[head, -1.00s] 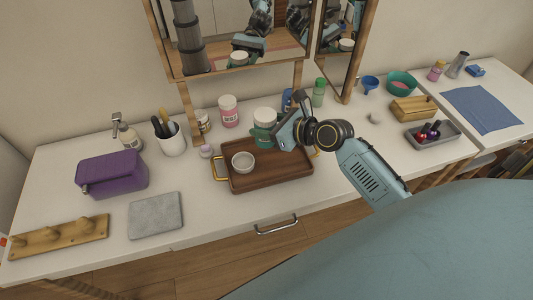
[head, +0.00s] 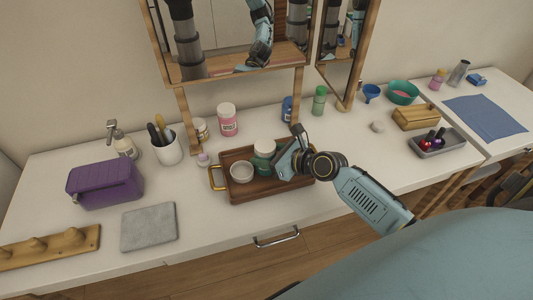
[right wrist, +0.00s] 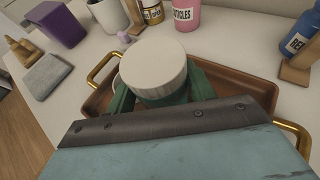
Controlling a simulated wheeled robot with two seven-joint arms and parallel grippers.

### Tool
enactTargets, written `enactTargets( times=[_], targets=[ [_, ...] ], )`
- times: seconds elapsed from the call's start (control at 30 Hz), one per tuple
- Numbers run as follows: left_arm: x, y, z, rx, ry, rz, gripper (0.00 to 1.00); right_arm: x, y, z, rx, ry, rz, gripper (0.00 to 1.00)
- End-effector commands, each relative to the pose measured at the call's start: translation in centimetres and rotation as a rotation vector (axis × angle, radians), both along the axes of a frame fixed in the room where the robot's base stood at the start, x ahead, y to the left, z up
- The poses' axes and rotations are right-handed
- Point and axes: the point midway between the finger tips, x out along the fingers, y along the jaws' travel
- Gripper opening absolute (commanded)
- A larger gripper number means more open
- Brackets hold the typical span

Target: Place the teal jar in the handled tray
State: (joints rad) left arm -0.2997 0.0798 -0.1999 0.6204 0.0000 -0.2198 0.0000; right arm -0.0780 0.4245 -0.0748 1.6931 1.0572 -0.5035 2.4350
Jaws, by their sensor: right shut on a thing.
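The teal jar (head: 264,161) has a white lid and stands upright in or just over the brown handled tray (head: 240,194); I cannot tell if its base touches the tray floor. My right gripper (head: 277,164) is shut on the jar from the right side. In the right wrist view the white lid of the jar (right wrist: 153,70) shows between green fingers, with the tray (right wrist: 95,102) around it. The tray has brass handles at its left and right ends. A small white bowl (head: 242,172) sits in the tray just left of the jar. My left gripper is not in view.
Behind the tray stand a pink jar (head: 228,120), a blue container (head: 287,109) and a green bottle (head: 319,100). A purple box (head: 105,184) and grey slab (head: 149,227) are to the left. A grey tray with bottles (head: 437,143) is at right.

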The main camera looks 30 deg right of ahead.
Motion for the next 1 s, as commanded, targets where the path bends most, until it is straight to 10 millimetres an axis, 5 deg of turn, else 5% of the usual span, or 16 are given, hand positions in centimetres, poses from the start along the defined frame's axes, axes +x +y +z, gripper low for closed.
enactTargets(
  times=[0.17,0.53,1.0],
  targets=[
    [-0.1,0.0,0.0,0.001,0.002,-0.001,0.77,0.0,0.0,0.0,0.0,0.0,0.0,0.74],
    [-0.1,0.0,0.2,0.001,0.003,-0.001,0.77,0.0,0.0,0.5,-0.001,0.0,0.0,0.75],
    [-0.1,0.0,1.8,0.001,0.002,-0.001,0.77,-7.3,-3.3,3.6,0.0,0.003,0.001,0.75]
  ],
)
